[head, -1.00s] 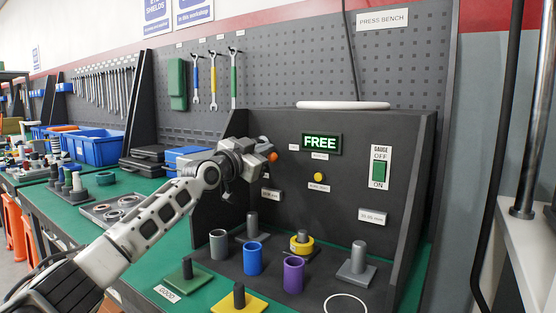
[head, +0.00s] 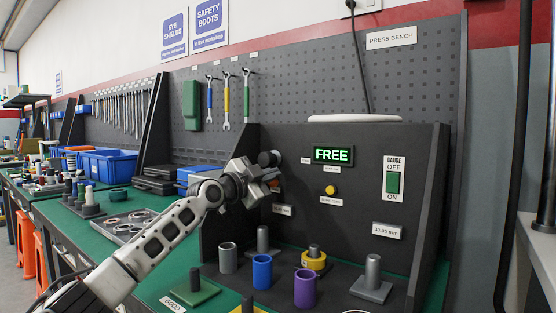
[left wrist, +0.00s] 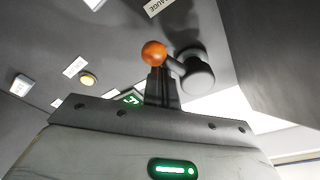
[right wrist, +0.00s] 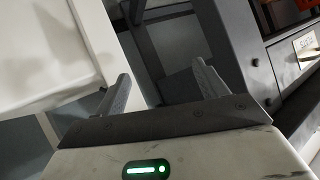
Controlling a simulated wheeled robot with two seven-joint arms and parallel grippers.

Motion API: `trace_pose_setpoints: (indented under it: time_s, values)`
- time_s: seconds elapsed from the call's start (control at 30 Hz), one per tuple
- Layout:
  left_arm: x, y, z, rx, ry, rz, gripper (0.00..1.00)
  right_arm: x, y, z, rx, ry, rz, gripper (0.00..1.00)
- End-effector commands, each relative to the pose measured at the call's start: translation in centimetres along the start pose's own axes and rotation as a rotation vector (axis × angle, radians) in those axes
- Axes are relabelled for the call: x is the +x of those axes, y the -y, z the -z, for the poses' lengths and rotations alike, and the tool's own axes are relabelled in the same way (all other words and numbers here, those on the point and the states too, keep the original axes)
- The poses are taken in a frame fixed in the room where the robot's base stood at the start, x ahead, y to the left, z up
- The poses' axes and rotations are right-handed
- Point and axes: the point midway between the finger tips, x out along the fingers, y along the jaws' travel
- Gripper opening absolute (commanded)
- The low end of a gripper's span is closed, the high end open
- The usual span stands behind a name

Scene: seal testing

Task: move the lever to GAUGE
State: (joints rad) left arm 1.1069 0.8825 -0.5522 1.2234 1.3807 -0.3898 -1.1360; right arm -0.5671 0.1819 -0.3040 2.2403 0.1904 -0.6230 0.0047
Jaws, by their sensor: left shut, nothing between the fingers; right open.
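The lever has an orange ball knob (left wrist: 154,53) and a dark round pivot (left wrist: 198,75), joined by a short arm, in the left wrist view. My left gripper (left wrist: 160,85) is shut and empty, its fingertips right at the knob; whether they touch it I cannot tell. In the head view my left gripper (head: 262,181) is in front of the upright panel and hides most of the lever. A GAUGE label (left wrist: 157,6) is at the top of the left wrist view. The green display (head: 333,155) reads FREE. My right gripper (right wrist: 162,88) is open and empty.
A GAUGE OFF/ON switch (head: 393,182) and a yellow button (head: 330,190) are on the panel. Below stand a grey tube (head: 228,258), a blue tube (head: 262,272), a purple tube (head: 305,288) and pegs on bases. My right gripper is beside a white surface (right wrist: 50,50).

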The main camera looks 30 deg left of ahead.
Motion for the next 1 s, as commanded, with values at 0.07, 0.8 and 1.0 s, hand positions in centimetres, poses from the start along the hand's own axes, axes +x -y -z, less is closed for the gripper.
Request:
trace_pose_setpoints:
  time_s: [0.07,0.8,1.0]
  values:
    - [0.00,-0.22,-0.39,-0.003,0.002,-0.002,0.00,-0.05,0.13,-0.21,-0.004,-0.008,0.006,0.72]
    - [-0.05,-0.05,-0.77,-0.002,0.003,-0.002,0.00,-0.27,0.25,0.19,-0.006,-0.033,0.010,0.72]
    - [0.12,-0.13,-0.37,-0.002,0.002,-0.004,0.00,-0.49,0.32,0.58,-0.008,-0.031,0.010,0.72]
